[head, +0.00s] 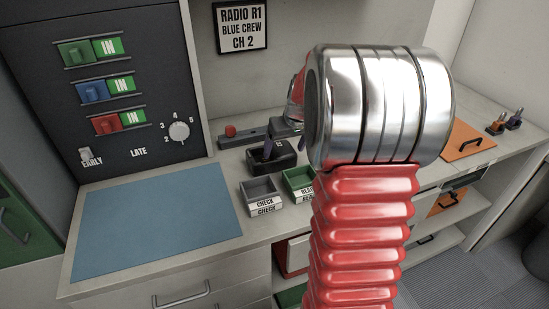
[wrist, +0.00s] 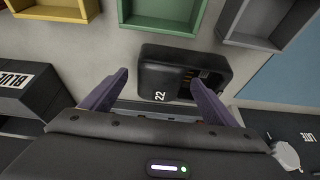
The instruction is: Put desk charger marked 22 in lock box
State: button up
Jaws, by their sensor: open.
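The desk charger marked 22 is a black box with an open slot, showing metal contacts inside. It sits on the counter in the head view (head: 284,161) and in the wrist view (wrist: 160,76). My gripper is open and empty over it, pointing down. In the wrist view (wrist: 159,78) its left purple finger is just left of the charger and its right finger overlaps the charger's front edge. Whether they touch it I cannot tell. In the head view my arm hides most of the gripper. I cannot identify a lock box for certain.
A grey CHECK tray (head: 262,189) and a green tray (head: 298,178) stand close by the charger. A yellow tray (wrist: 55,10) is in the wrist view. A black box (wrist: 28,88) labelled BLUE is at left. A blue mat (head: 155,215) lies clear. An orange panel (head: 466,141) is at right.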

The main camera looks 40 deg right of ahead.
jog(key=shift+x, duration=1.2)
jog(key=shift+c, duration=0.5)
jog(key=c, duration=1.4)
jog(key=shift+r, duration=0.2)
notch_tip(320, 180, up, 10)
jog(key=shift+f, duration=0.15)
